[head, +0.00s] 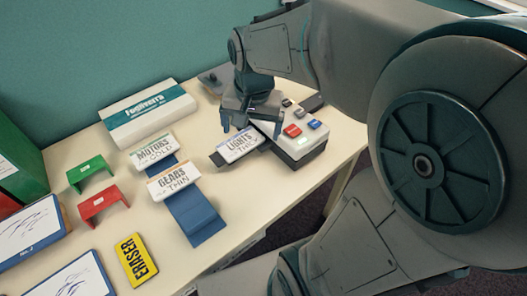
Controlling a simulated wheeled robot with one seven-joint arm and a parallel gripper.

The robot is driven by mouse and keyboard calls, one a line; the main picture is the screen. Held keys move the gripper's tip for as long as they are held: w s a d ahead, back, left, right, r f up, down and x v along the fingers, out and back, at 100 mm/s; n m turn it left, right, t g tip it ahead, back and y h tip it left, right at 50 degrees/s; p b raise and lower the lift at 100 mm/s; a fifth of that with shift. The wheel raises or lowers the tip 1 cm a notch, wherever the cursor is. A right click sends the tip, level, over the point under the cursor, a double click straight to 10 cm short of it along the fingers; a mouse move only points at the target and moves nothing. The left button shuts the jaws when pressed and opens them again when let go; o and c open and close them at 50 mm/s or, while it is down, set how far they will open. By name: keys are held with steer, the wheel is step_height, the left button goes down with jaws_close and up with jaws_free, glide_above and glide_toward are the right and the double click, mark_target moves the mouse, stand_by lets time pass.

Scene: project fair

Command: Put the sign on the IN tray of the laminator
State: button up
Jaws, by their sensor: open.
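The laminator (301,147) is a white and dark machine with red and blue buttons, right of centre on the table. A white sign reading "LIGHTS" (240,146), with a smaller second line partly readable, lies at its left side over a dark tray (217,159). My gripper (250,128) points down just above and behind this sign, its fingers apart. I cannot tell whether it touches the sign. Two similar signs, "MOTORS COLD" (155,150) and "GEARS THIN" (173,181), stand to the left by blue strips (195,217). No IN marking is readable.
A white and teal box (148,114) stands behind the signs. Green (90,174) and red (103,203) stands, a yellow eraser (136,261) and sketch boards (30,235) are at left. The table's right edge (322,187) runs close past the laminator. My arm covers the right side.

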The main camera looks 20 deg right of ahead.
steer(key=s+n+t, duration=0.1)
steer(key=s+n, duration=0.4)
steer(key=s, duration=0.3)
steer(key=shift+f+n, duration=0.3)
steer(key=shift+f, duration=0.1)
